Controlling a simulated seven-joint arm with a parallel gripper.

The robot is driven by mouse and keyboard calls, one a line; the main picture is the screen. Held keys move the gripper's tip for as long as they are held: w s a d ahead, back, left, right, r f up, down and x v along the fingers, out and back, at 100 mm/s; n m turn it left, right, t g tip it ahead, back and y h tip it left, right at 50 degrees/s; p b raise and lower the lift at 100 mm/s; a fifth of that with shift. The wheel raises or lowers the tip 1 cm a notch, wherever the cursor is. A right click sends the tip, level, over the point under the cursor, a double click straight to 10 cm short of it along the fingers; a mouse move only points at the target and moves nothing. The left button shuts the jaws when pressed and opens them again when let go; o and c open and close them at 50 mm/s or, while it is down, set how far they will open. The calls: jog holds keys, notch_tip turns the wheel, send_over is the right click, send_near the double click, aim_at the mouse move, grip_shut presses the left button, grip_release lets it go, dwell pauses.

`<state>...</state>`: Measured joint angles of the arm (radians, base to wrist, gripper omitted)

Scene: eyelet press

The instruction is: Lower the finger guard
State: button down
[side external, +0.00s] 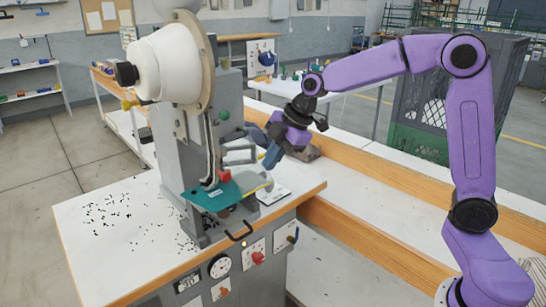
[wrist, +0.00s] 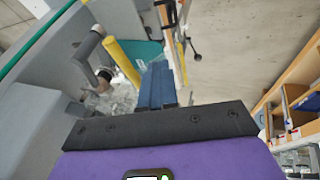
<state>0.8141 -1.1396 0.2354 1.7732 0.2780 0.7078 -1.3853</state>
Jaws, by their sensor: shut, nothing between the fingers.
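The eyelet press (side external: 175,150) is a grey column with a large cream wheel, standing on a white-topped bench. A thin grey frame (side external: 240,150) projects from its front, apparently part of the finger guard; its exact outline is hard to tell. The shut fingers also show in the wrist view (wrist: 157,82). I cannot tell whether they touch the guard.
A teal piece (side external: 210,196) lies at the press front below a red block (side external: 224,176). A yellow bar (wrist: 122,62) and a grey bar (wrist: 88,43) lie left of my fingers. The bench's left part, strewn with black bits, is otherwise clear.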

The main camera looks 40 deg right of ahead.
aim_at(269, 174)
jog(key=shift+w+f+t, duration=0.55)
jog(key=shift+w+f, duration=0.55)
jog(key=shift+w, duration=0.1)
jog(key=shift+w+f+t, duration=0.55)
jog(key=shift+w+f, duration=0.5)
jog(key=shift+w, duration=0.15)
jog(key=s, duration=0.4)
jog(key=s+d+r, duration=0.3)
jog(key=s+r, duration=0.2)
jog(key=s, duration=0.3)
jog(key=s+f+m+g+h, duration=0.1)
jog(key=s+f+m+g, duration=0.1)
jog(key=s, duration=1)
jog(key=s+f+m+g+h, duration=0.2)
jog(key=s+f+m+g, duration=0.1)
jog(key=s, duration=1)
jog(key=shift+s+a+f+g, duration=0.25)
jog(key=shift+a+f+g, duration=0.25)
jog(key=shift+f, duration=0.35)
